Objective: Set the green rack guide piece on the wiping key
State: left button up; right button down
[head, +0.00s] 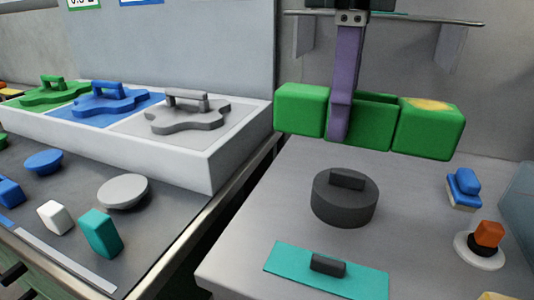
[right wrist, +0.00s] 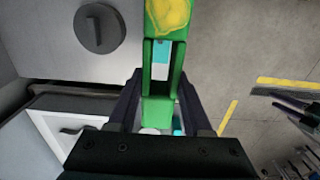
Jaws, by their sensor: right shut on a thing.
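The green rack guide piece (head: 425,130) is a long green block with a recessed middle and a yellow patch on its right end. In the right wrist view the piece (right wrist: 157,112) runs lengthwise between the gripper's fingers (right wrist: 160,108). A teal plate with a dark raised bar (head: 327,265) and a dark round block with a bar on top (head: 345,200) stand on the table. I cannot tell which is the wiping key.
A blue stacked piece (head: 463,186) and an orange-topped piece on a white disc (head: 487,240) stand at the table's right. A white tray (head: 185,165) with green, blue and grey handled shapes is at left, beyond a gap. The table's left part is clear.

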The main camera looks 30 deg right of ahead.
jog(key=b, duration=0.2)
send_over(316, 257)
notch_tip(316, 257, down, 14)
jog(key=shift+f, duration=0.25)
notch_tip(316, 257, down, 4)
jog(key=shift+f+b, duration=0.1)
jog(key=shift+b, duration=0.45)
jog(key=shift+f, duration=0.25)
jog(key=shift+f, duration=0.1)
jog(key=shift+f, duration=0.45)
jog(key=shift+c, duration=1.6)
grip_release()
